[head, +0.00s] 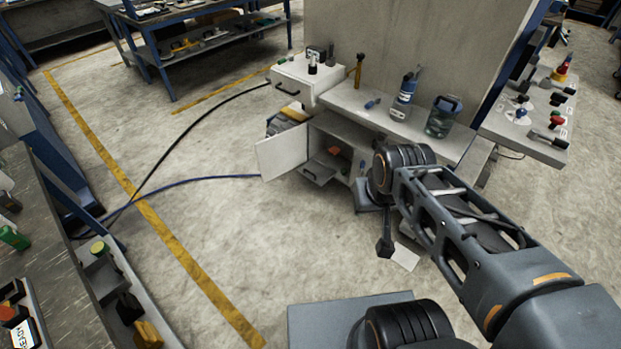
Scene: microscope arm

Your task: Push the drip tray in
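A pale tray (317,174), which looks like the drip tray, sticks out at the bottom of the open white cabinet (335,128) in the head view. The cabinet door (282,153) is swung open to the left of it. My arm comes from the lower right, and its far end hangs down right of the cabinet. My gripper (385,248) appears as a small dark shape low in front of the cabinet's right side, apart from the tray. Its fingers are too small and dark to tell whether they are open or shut.
An orange item (334,151) sits inside the cabinet. A white sheet (405,257) lies on the floor near my gripper. Cables (190,182) cross the floor; the floor left of the cabinet is otherwise open.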

